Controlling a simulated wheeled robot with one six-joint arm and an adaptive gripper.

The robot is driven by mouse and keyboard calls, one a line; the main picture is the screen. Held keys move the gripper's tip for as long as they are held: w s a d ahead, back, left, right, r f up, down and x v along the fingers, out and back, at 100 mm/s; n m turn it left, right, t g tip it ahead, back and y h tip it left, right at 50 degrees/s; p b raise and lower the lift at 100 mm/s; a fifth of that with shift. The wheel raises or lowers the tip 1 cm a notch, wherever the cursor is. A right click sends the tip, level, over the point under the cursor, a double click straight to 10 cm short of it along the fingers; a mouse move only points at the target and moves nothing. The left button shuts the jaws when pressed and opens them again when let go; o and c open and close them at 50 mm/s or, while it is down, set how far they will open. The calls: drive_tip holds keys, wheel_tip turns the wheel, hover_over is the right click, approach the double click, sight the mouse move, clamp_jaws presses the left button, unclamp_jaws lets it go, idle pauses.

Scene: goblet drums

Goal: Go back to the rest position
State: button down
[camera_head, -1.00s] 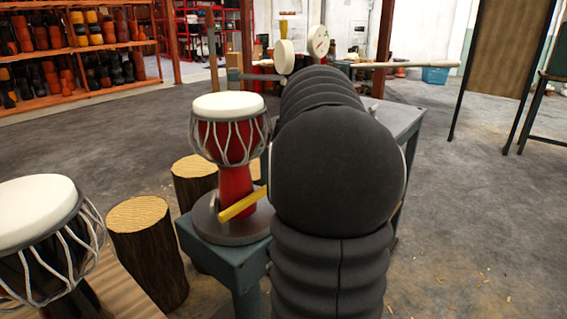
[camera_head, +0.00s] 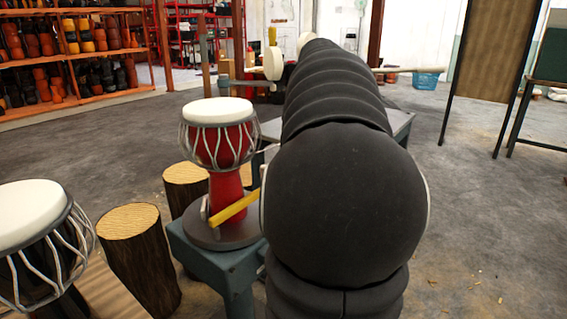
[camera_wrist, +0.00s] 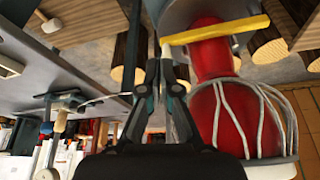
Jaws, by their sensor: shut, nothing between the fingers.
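My gripper (camera_wrist: 160,75) shows in the wrist view with its fingers together and nothing between them. In the head view it is hidden behind my dark padded arm. A red goblet drum (camera_head: 219,140) with a white head and pale cords stands upright on a round grey turntable (camera_head: 200,236). The drum also shows upside down in the wrist view (camera_wrist: 233,115), right of my fingers and apparently apart from them. A yellow bar (camera_head: 234,206) slants across the drum's foot and also shows in the wrist view (camera_wrist: 215,30).
The turntable sits on a blue-grey bench (camera_head: 222,268) that my arm partly covers. Log stools (camera_head: 140,258) and another white-headed drum (camera_head: 32,222) stand at the left. A drum shelf (camera_head: 75,52) is at the back left. Open floor (camera_head: 470,220) lies right.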

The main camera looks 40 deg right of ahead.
drive_tip(key=shift+v, duration=0.9)
drive_tip(key=shift+w, duration=0.1)
drive_tip(key=s+a+f+m+h, duration=0.1)
drive_tip(key=s+a+f+m, duration=0.2)
drive_tip(key=a+f+m, duration=0.45)
drive_tip(key=s+a+f+n, duration=0.2)
drive_tip(key=s+a+f, duration=0.1)
drive_tip(key=a, duration=0.5)
drive_tip(key=s+a+f+n+y, duration=0.1)
drive_tip(key=s+a+f+n, duration=0.2)
drive_tip(key=a, duration=0.5)
drive_tip(key=s+a+f+n+t, duration=0.1)
drive_tip(key=s+a+f+n, duration=0.2)
drive_tip(key=a, duration=0.6)
drive_tip(key=shift+s+f, duration=0.2)
drive_tip(key=shift+s, duration=0.4)
